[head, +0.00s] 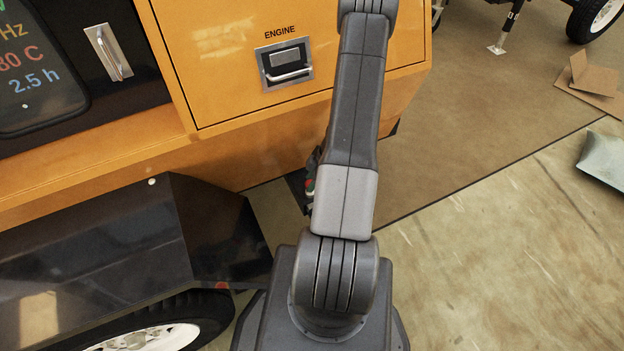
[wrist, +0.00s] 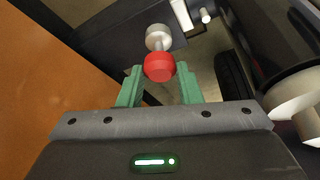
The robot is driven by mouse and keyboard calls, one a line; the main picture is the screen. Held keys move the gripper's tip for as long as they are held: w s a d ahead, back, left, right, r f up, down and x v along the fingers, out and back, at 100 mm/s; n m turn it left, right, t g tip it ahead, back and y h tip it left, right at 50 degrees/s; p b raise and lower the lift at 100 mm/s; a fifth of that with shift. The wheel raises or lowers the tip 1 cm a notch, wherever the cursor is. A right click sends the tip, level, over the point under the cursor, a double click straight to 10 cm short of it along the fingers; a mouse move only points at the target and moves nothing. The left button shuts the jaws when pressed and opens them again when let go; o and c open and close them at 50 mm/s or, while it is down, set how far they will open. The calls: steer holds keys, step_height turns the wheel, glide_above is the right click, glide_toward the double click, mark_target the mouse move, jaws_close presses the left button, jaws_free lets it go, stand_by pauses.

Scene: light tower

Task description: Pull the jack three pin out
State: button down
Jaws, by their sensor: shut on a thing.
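In the wrist view, a red knob (wrist: 160,67) sits between the green fingers of my gripper (wrist: 160,82). My gripper is shut on this knob, which looks like the head of the jack pin. A round light-grey metal part (wrist: 158,37) shows just beyond the knob, in line with it. I cannot tell how deep the pin sits or which jack it belongs to. In the head view my arm hides most of the gripper and the jack; only a bit of red and green shows beside the arm.
The orange engine housing (head: 240,160) with its ENGINE door latch (head: 284,64) stands close on the left. A dark fender (head: 90,240) and a wheel (head: 150,335) are at lower left. The floor (head: 500,240) on the right is open, with cardboard (head: 592,80) at far right.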

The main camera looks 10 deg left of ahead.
mark_target(306, 183)
steer(key=shift+r+p, duration=1.5)
steer(key=shift+p, duration=0.4)
steer(key=shift+f, duration=0.1)
steer(key=c, duration=1)
jaws_free()
steer(key=p+v, duration=0.7)
steer(key=v, duration=0.7)
